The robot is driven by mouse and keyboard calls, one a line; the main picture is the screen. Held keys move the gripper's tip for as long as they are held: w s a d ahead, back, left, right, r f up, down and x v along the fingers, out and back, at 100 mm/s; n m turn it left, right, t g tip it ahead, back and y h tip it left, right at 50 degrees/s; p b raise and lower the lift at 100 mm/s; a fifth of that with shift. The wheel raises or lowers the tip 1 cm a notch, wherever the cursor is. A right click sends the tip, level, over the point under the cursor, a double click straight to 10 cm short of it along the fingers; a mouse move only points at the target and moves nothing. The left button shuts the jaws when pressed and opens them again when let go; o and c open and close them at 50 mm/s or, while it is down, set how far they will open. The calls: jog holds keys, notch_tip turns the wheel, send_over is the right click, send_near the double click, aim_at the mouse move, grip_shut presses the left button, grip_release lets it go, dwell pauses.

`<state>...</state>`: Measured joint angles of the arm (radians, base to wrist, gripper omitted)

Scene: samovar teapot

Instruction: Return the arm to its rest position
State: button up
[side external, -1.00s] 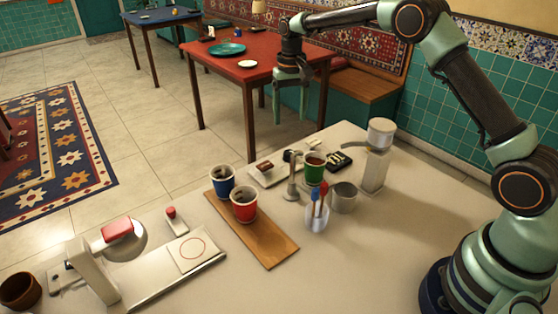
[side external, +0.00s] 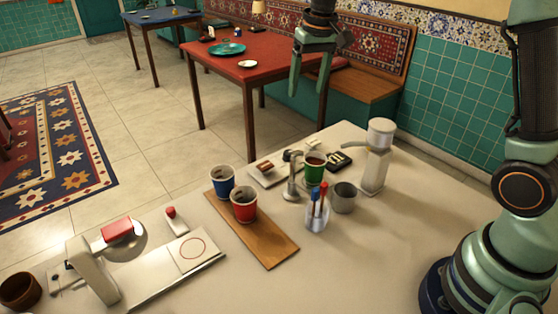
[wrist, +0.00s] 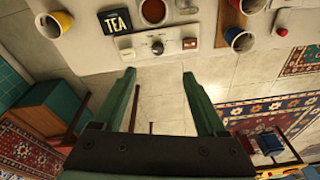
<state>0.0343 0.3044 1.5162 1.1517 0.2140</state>
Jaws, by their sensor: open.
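My gripper (side external: 308,88) hangs above the far side of the counter in the side view, its two green fingers apart and pointing down. Nothing is between them. In the wrist view the open fingers (wrist: 159,76) frame bare floor beyond the counter's edge. The gripper is clear of everything on the counter. My upper arm and elbow run out of the top of the side view, so part of the arm is hidden.
On the counter (side external: 400,240), a blue cup (side external: 222,185) and a red cup (side external: 244,208) stand on a wooden board (side external: 265,240).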

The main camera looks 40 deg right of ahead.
jog(key=s+a+n+t, duration=0.1)
jog(key=s+n+t, duration=0.1)
jog(key=s, duration=1.7)
jog(key=shift+a+r+n+t, duration=0.3)
jog(key=shift+r+n+t, duration=0.15)
jog(key=shift+t, duration=0.35)
